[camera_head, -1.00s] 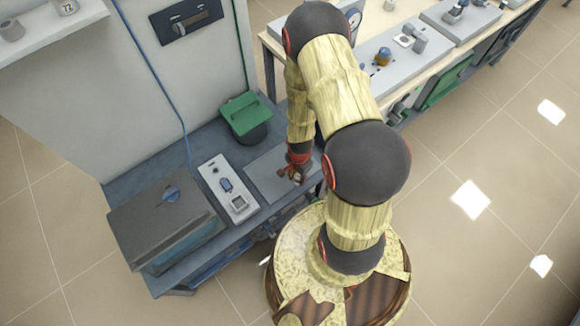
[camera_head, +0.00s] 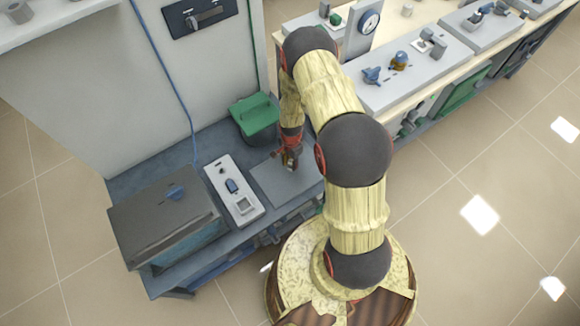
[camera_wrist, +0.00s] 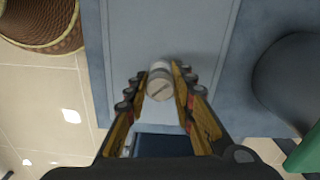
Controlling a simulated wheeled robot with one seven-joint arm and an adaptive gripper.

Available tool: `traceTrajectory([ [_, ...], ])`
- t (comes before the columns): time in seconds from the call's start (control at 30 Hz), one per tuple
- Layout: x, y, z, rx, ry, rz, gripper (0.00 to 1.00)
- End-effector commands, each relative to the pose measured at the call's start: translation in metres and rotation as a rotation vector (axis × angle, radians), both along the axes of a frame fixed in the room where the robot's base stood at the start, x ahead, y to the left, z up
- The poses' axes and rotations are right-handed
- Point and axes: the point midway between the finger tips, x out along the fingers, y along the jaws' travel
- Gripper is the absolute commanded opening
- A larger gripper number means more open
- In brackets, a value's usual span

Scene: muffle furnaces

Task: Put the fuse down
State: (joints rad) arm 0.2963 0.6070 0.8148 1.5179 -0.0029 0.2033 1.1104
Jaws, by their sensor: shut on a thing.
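The fuse (camera_wrist: 160,82) is a short pale grey cylinder with a slot in its end face. In the wrist view it sits between the fingertips of my gripper (camera_wrist: 162,80), which is shut on it. Behind it is a flat grey plate (camera_wrist: 125,35) on the blue-grey bench. In the head view my gripper (camera_head: 289,160) is over the grey plate (camera_head: 272,185); the fuse is too small to make out there. I cannot tell whether the fuse touches the plate.
A green-lidded bin (camera_head: 255,115) stands behind the plate. A white panel (camera_head: 233,190) with a blue switch lies left of it. A dark grey box (camera_head: 165,215) is further left. A wooden-topped table (camera_head: 400,75) with several devices stands at the right.

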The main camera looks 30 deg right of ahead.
Motion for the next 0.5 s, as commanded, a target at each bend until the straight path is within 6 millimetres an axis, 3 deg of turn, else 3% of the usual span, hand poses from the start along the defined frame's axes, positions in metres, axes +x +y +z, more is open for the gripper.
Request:
traceTrajectory([
  [0.3, 0.007, -0.001, -0.038, 0.000, 0.001, 0.000, 0.00],
  [0.5, 0.008, -0.001, -0.039, -0.001, -0.001, 0.000, 0.00],
])
